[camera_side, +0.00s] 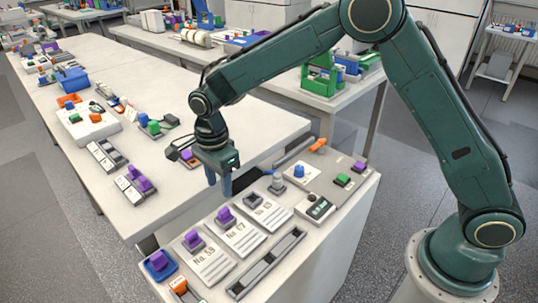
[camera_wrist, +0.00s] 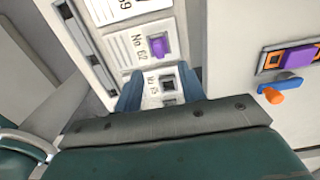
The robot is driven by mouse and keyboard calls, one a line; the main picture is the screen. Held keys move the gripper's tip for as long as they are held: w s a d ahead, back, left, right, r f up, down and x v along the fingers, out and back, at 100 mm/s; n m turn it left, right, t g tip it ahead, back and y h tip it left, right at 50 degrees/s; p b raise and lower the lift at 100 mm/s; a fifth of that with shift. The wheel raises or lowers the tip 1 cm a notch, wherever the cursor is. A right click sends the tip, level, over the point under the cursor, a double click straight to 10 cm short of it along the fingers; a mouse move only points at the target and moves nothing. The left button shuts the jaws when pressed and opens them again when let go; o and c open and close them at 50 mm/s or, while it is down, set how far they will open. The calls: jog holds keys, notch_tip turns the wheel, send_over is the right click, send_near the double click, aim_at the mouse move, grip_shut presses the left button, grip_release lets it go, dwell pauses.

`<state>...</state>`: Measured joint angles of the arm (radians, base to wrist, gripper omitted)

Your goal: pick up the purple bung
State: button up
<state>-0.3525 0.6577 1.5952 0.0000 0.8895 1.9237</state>
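Several purple bungs are in view; I cannot tell which one the task means. In the side view, one sits in a blue holder (camera_side: 158,261) at the bench's front left corner. Two more, a near purple bung (camera_side: 193,239) and a farther purple bung (camera_side: 224,215), stand in sockets on white numbered cards. A third card has a dark empty socket (camera_side: 252,199). My gripper (camera_side: 220,184) is above the bench, its blue fingers apart and empty. In the wrist view, the fingers (camera_wrist: 160,92) straddle a dark empty socket (camera_wrist: 169,85); a purple bung (camera_wrist: 158,47) stands just beyond.
A grey slotted rail (camera_side: 265,262) lies along the bench's front. A blue knob (camera_side: 299,170), a green block (camera_side: 342,180) and a dark meter (camera_side: 318,207) stand to the right.

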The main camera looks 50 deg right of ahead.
aim_at(224, 210)
jog(key=shift+f, duration=1.55)
jog(key=shift+f, duration=0.1)
jog(key=shift+s+f, duration=0.1)
jog(key=shift+f, duration=2.35)
jog(key=shift+c, duration=0.4)
grip_shut()
